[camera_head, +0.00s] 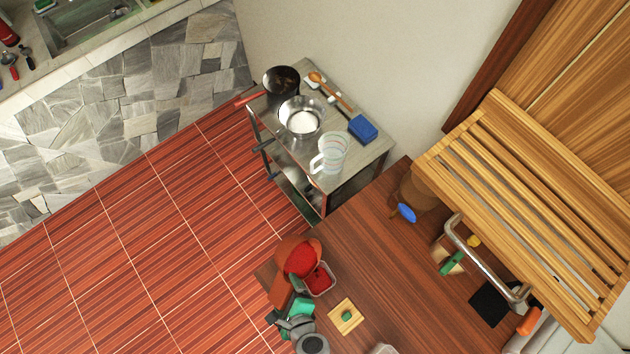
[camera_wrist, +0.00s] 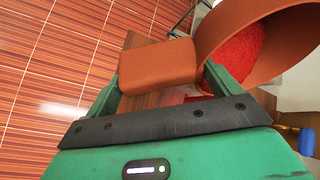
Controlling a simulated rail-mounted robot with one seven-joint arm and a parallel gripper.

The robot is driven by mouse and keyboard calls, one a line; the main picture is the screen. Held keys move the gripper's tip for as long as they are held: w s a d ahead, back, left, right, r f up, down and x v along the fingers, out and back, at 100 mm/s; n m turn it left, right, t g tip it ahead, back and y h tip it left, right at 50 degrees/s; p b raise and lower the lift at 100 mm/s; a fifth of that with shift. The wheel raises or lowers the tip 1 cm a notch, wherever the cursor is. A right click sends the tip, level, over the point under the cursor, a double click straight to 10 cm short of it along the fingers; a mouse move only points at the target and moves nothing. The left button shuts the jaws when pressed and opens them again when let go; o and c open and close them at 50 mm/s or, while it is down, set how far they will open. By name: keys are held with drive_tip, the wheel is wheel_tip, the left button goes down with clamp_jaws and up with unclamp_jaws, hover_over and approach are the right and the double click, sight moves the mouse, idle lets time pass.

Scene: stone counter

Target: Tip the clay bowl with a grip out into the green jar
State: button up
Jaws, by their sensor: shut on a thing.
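The clay bowl (camera_head: 289,247) is orange-brown and holds a red mass. It is tilted over the table's left corner, and its inside shows in the wrist view (camera_wrist: 285,45). My gripper (camera_wrist: 162,82) is shut on the bowl's thick block-like grip (camera_wrist: 158,65), one green finger on each side. In the head view the green end of my gripper (camera_head: 301,307) is beside the grip. A small pale-rimmed square container (camera_head: 331,287) with red contents is right under the bowl's lower edge. It is the only jar-like thing there; I cannot make out a green colour on it.
A yellow square board (camera_head: 357,325) with a small green thing lies on the wooden table (camera_head: 390,270) nearby. A slatted wooden rack (camera_head: 530,210) overhangs the table's right side. A metal cart (camera_head: 375,152) behind carries a pan, a steel bowl and a measuring jug.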

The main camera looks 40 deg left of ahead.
drive_tip(key=shift+d+y+b, duration=0.15)
drive_tip(key=shift+y+b, duration=0.65)
drive_tip(key=shift+b, duration=0.6)
drive_tip(key=shift+d+m+y+b, duration=0.3)
drive_tip(key=shift+d+y+b, duration=0.5)
drive_tip(key=shift+b, duration=0.7)
drive_tip(key=shift+d+m+t+y+b, duration=0.25)
drive_tip(key=shift+y+b, duration=0.65)
drive_tip(key=shift+y, duration=0.45)
drive_tip(key=shift+d+m+t+y+b, duration=0.1)
drive_tip(key=shift+m+t+y+b, duration=0.25)
drive_tip(key=shift+y+b, duration=0.8)
idle(1.8)
